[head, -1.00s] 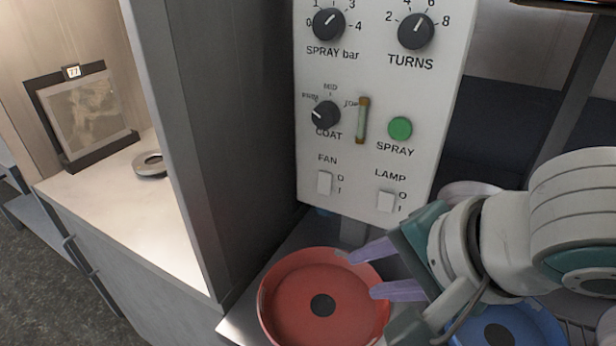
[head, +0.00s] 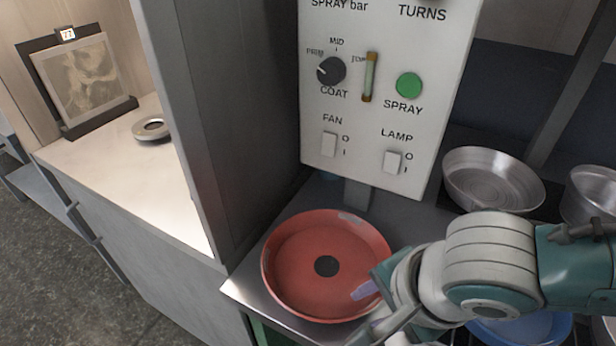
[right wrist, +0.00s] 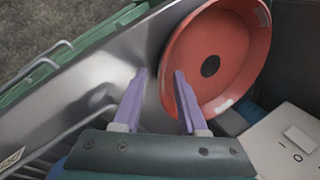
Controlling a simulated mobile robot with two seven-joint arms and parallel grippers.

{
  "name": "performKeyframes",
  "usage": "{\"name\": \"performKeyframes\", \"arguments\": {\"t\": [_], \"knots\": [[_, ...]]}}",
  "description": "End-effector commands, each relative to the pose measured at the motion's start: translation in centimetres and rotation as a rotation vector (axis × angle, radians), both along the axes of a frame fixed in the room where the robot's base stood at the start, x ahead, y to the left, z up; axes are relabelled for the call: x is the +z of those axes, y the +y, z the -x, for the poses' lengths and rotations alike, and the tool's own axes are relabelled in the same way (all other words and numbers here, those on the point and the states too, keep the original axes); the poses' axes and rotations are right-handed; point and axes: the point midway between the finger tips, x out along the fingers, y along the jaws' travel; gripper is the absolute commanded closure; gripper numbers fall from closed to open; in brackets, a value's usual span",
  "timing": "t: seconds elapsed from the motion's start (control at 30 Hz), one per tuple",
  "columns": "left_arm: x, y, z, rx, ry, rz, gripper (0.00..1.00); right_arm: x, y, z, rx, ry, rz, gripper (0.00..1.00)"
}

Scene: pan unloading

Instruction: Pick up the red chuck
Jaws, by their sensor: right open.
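The red chuck (head: 295,255) is a shallow round red dish with a dark disc at its centre. It sits on the metal counter below the control panel and also shows in the right wrist view (right wrist: 230,45). My right gripper (head: 368,295) is open and empty, with purple fingers at the chuck's right rim. In the right wrist view, the gripper (right wrist: 159,75) has one finger overlapping the red dish and the other over bare metal; the rim shows between them. I cannot tell whether they touch it. My left gripper is not in view.
The control panel (head: 375,110) and a grey cabinet wall (head: 225,130) stand close behind and left of the chuck. A blue dish (head: 520,328) lies partly hidden under my right arm. Metal pans (head: 492,178) stand at the right. A grey ring (head: 151,129) lies on the left shelf.

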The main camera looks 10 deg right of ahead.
Motion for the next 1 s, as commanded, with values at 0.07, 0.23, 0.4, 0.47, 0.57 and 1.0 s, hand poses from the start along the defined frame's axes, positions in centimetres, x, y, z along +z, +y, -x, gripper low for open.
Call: {"name": "performKeyframes", "arguments": {"t": [0.07, 0.23, 0.4, 0.47, 0.57, 1.0], "knots": [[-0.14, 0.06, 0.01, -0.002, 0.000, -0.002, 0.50, -0.26, 0.03, -0.16, 0.000, -0.001, 0.000, 0.58], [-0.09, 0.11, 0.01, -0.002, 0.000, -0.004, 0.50, -0.22, 0.04, -0.14, 0.000, -0.001, 0.000, 0.58], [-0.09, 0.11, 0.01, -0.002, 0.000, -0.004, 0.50, -0.21, 0.02, -0.13, 0.000, -0.001, 0.000, 0.75], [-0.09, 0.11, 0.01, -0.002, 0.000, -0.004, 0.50, -0.21, 0.03, -0.12, 0.000, -0.001, 0.000, 0.82], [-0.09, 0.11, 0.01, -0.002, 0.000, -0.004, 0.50, -0.21, 0.03, -0.11, 0.000, -0.001, 0.000, 0.93], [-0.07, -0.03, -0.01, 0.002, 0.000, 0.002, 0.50, -0.22, 0.03, -0.10, 0.000, -0.001, 0.000, 1.00]]}}
